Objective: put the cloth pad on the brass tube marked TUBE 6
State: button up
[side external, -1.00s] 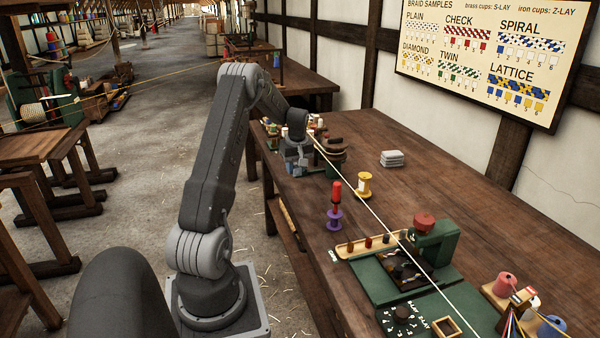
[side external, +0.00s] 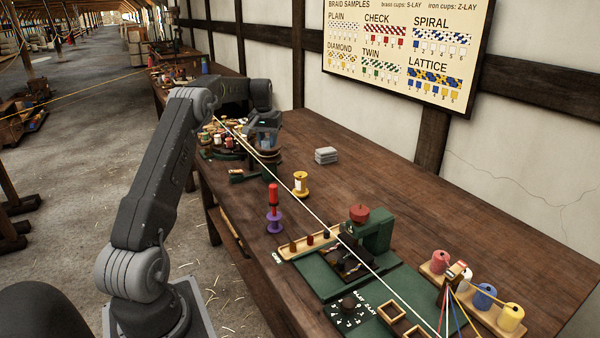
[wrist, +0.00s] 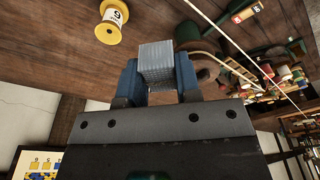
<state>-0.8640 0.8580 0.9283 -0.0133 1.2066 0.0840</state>
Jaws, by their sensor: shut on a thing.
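My gripper (wrist: 157,70) has its two blue fingers shut on a grey, ribbed block that looks like the cloth pad (wrist: 157,62). In the side external view my gripper (side external: 263,138) is over the far left part of the bench, above or in front of a round brown thing (side external: 266,158); the pad cannot be made out there. I cannot pick out a brass tube marked TUBE 6 in either view. A yellow spool (wrist: 112,22) with a numeral, 6 or 9, lies beyond the fingers in the wrist view.
A grey folded stack (side external: 326,155) lies right of my gripper. The yellow spool (side external: 300,184) and a purple-and-red piece (side external: 274,215) stand nearer. A taut white cord (side external: 300,192) crosses the bench (side external: 430,210). Small spools crowd its left end. The right back is clear.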

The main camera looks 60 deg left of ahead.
send_over(301, 173)
jog(key=f, duration=0.6)
jog(key=shift+s+d+f, duration=0.2)
jog(key=shift+d+f, duration=0.05)
jog(key=shift+f, duration=2)
jog(key=shift+f, duration=0.2)
jog(key=o, duration=0.9)
